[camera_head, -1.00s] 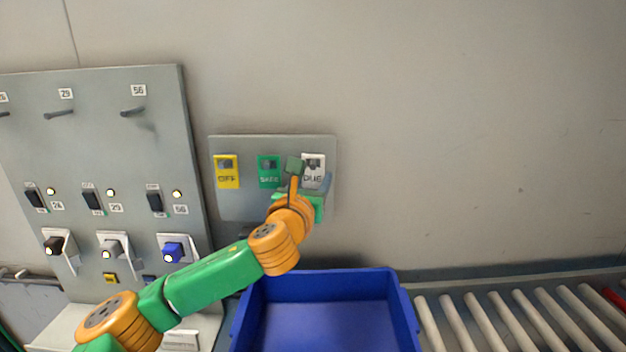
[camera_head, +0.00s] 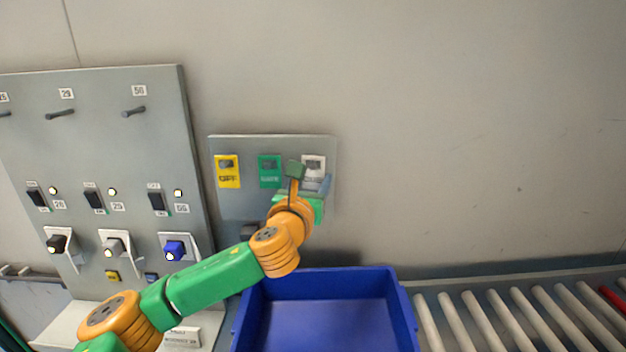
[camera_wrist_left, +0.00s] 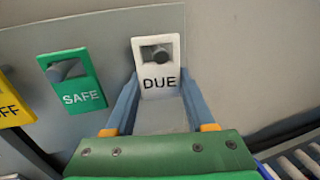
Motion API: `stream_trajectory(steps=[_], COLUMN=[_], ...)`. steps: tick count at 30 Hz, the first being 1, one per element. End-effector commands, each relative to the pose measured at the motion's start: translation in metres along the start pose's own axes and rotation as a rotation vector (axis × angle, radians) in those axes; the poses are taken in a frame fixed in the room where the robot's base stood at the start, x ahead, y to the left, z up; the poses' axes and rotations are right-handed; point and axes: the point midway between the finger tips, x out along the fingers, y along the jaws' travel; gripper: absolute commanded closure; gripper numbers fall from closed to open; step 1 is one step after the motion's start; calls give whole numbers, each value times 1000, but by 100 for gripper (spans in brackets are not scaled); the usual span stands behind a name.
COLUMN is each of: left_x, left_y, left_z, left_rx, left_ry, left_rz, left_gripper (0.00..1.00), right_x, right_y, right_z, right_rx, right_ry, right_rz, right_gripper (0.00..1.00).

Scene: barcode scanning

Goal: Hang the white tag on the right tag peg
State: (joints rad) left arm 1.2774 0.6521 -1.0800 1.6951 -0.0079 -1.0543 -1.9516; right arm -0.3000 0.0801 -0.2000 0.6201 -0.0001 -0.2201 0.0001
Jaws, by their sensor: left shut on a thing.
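The white tag (camera_head: 314,162), lettered DUE, is at the right end of the small grey board. It also shows upright in the left wrist view (camera_wrist_left: 157,83), with a dark round peg (camera_wrist_left: 160,55) showing in its top opening. My left gripper (camera_wrist_left: 158,92) is shut on the white tag, one blue-grey finger along each side edge. In the head view my left gripper (camera_head: 312,183) covers the lower part of the tag. Whether the peg bears the tag's weight I cannot tell. My right gripper is not in view.
A green SAFE tag (camera_head: 270,170) and a yellow OFF tag (camera_head: 228,171) hang left of it on the grey board (camera_head: 245,205). A larger panel (camera_head: 100,145) with pegs and switches stands at left. A blue bin (camera_head: 330,275) and rollers (camera_head: 485,320) lie below.

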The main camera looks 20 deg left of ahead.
Motion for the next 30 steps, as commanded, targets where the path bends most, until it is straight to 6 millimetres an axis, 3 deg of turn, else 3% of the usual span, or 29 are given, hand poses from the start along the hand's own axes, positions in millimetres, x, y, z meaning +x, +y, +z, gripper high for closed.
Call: stream_trajectory(steps=[3,4,7,30], left_x=[0,0,0,0], left_y=[0,0,0,0], left_z=[0,0,0,0], left_rx=[0,0,0,0], left_ry=[0,0,0,0], left_rz=[0,0,0,1], left_gripper=[100,37,10,10], right_x=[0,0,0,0], right_y=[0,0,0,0], right_z=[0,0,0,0], right_rx=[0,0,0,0], right_ry=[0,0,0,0], right_rz=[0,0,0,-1], right_gripper=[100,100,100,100])
